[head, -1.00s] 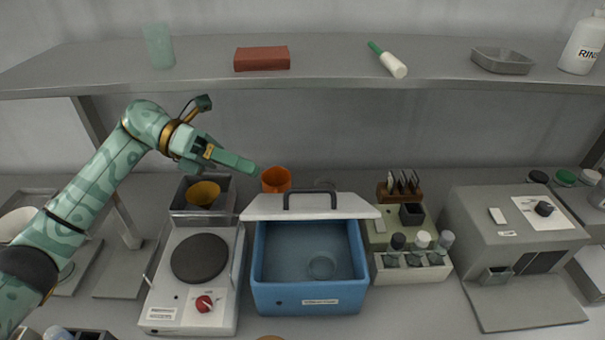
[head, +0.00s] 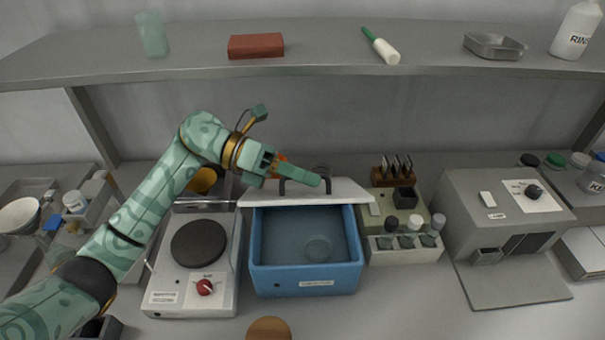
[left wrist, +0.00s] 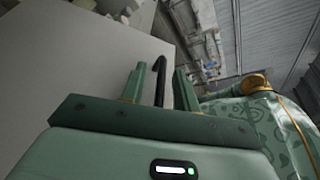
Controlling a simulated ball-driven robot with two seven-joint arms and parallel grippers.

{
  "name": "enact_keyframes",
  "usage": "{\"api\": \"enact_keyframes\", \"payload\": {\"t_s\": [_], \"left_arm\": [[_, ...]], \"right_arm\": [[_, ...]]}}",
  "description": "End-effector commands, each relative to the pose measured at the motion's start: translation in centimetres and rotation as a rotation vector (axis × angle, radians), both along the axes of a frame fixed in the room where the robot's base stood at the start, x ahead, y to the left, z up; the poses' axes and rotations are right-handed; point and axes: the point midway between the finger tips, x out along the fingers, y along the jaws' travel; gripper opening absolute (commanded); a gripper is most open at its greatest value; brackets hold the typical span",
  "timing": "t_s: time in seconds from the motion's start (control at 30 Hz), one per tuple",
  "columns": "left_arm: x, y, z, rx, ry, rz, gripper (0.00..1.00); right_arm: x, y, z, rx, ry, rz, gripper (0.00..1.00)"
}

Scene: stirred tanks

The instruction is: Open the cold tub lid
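The cold tub (head: 305,279) is a blue open-topped box on the bench, with a clear round vessel (head: 318,248) inside. Its white lid (head: 348,191) is at the tub's rear edge, leaving most of the inside uncovered. The lid has a dark handle (head: 282,187). My left gripper (head: 322,181) is over the lid at the handle and hides part of it. In the left wrist view its two fingers (left wrist: 160,82) stand apart with the dark handle (left wrist: 160,68) between them, a gap showing on each side. My right gripper is not in view.
A hotplate (head: 198,244) stands left of the tub, and a rack of vials (head: 405,248) stands close on its right. A grey boxy device (head: 500,212) is further right. The shelf (head: 330,62) runs above and behind. Bench in front of the tub is mostly clear.

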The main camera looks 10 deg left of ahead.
Motion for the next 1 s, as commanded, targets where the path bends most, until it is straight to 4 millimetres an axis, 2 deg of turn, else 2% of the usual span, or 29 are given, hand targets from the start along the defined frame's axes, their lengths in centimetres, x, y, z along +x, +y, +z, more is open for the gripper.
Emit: {"api": "enact_keyframes", "payload": {"t_s": [0.07,0.17,0.2,0.57,0.77,1.0], "left_arm": [[0.0,0.0,0.0,0.0,0.0,0.0,0.31],[0.0,0.0,0.0,0.0,0.0,0.0,0.03],[0.0,0.0,0.0,0.0,0.0,0.0,0.0],[0.6,0.2,0.4,-0.005,0.033,0.0,0.0],[2.3,0.5,1.5,-0.026,0.136,0.0,0.0],[5.4,1.1,3.0,-0.062,0.314,0.001,0.0]], "right_arm": [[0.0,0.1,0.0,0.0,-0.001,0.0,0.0],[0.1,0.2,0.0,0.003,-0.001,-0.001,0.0],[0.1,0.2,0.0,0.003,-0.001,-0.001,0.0],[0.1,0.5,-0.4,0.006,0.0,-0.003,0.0],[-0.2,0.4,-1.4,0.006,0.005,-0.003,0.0],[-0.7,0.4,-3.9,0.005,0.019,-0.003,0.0]]}}
